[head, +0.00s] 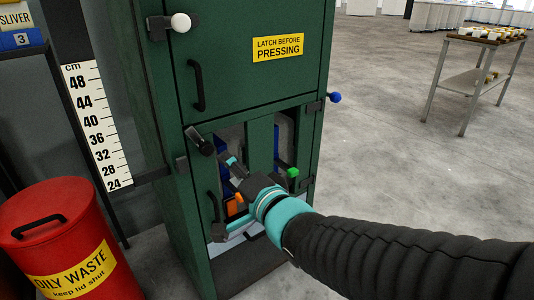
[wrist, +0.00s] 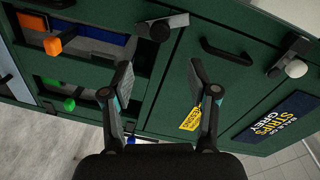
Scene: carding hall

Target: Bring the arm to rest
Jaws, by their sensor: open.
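My gripper (head: 229,163) is in front of the green cabinet (head: 222,60), near the black-knobbed latch (head: 202,143) at its middle. In the wrist view my gripper (wrist: 160,82) has its two fingers spread wide, with nothing between them but the cabinet front behind. The black knob (wrist: 159,30) shows beyond the fingertips. Whether a finger touches the cabinet cannot be told. My arm reaches in from the lower right and hides part of the lower cabinet.
The cabinet carries a white knob (head: 181,22), a blue knob (head: 335,98), an orange knob (wrist: 58,45) and a green knob (wrist: 70,104). A red oily waste bin (head: 95,228) stands at left. A small table (head: 476,82) stands back right. Open floor (head: 400,140) lies right of the cabinet.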

